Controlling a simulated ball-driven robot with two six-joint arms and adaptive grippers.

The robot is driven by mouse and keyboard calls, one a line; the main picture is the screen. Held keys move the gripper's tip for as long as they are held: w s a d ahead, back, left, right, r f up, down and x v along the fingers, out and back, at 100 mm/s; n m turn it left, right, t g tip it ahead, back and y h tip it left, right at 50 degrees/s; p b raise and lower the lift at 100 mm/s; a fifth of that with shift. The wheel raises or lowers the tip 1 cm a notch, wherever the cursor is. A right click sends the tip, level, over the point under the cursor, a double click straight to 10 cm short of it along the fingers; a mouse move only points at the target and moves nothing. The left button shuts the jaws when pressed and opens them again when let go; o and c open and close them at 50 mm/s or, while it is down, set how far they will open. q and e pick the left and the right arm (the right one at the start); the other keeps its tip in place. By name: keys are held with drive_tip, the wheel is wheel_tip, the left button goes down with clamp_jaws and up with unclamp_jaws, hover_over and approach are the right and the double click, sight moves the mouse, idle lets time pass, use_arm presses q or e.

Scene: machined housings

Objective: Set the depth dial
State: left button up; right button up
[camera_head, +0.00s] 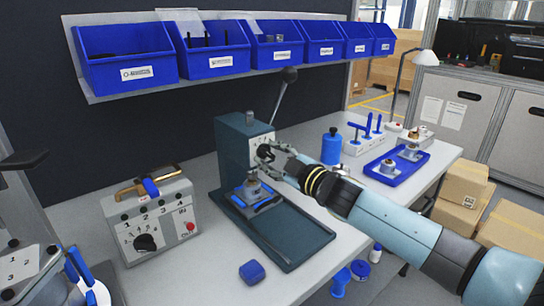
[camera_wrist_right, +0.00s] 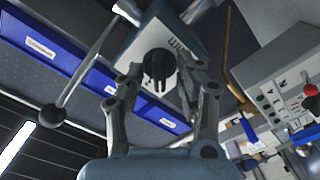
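The dial is a black knob (camera_head: 264,152) on a pale marked plate on the front of the dark teal press (camera_head: 232,150). It also shows in the right wrist view (camera_wrist_right: 159,66), with part of the plate's markings beside it. My right gripper (camera_head: 277,155) is at the dial, reaching in from the right. In the wrist view its two fingers (camera_wrist_right: 163,78) stand apart on either side of the knob, with gaps showing, so it looks open. The knob's exact setting is too small to read. My left gripper is not in view.
A machined part (camera_head: 252,187) sits in a blue fixture on the press base. A lever with a ball knob (camera_head: 289,75) rises behind the dial. A grey control box (camera_head: 150,222) stands left, a blue bottle (camera_head: 331,148) right. Blue bins (camera_head: 128,72) hang above.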

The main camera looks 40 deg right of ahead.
drive_tip(key=s, duration=1.2)
drive_tip(key=shift+d, duration=0.45)
